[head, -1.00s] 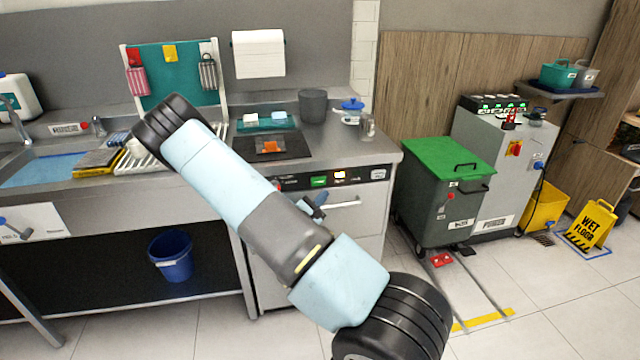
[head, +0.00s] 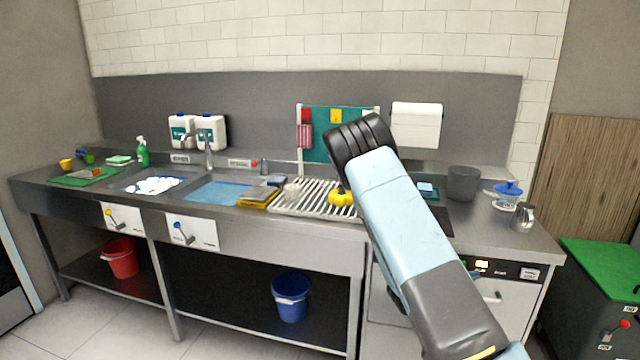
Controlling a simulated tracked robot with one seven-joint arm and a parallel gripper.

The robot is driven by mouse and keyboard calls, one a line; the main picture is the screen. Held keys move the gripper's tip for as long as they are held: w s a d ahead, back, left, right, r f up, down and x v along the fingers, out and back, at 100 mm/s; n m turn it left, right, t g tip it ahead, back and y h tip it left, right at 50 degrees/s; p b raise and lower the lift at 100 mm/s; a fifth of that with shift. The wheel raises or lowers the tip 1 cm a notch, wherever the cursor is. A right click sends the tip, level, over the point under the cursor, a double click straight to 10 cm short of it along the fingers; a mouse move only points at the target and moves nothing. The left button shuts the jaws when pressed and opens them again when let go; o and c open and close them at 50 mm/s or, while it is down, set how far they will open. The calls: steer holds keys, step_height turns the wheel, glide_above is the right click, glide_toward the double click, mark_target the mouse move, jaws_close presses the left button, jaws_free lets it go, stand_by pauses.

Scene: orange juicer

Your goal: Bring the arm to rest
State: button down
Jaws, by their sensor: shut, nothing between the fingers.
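My arm (head: 400,215) rises from the lower right to a black elbow joint (head: 358,138) in the head view. Light blue and dark grey links show below that joint. The arm covers part of the counter and of the appliance front at the right. I cannot make out my gripper or its fingers; a small dark shape beside the arm's left edge is too unclear to name.
A steel sink counter (head: 240,222) runs along the wall. A white drying rack (head: 295,200) with a yellow object (head: 341,197) stands left of the arm. A grey container (head: 463,184), blue-lidded jar (head: 508,194) and metal jug (head: 522,217) stand right. Buckets sit below.

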steer(key=s+a+r+m+g+y, duration=0.4)
steer(key=s+r+m+g+y, duration=0.5)
steer(key=s+r, duration=0.5)
steer(key=s+a+r+m+t+y, duration=0.2)
steer(key=s+a+r+t+y, duration=0.7)
steer(key=s+a+r, duration=0.6)
steer(key=shift+a+r+m+t, duration=0.3)
steer(key=shift+a+r+t, duration=0.1)
steer(key=shift+a+t, duration=0.2)
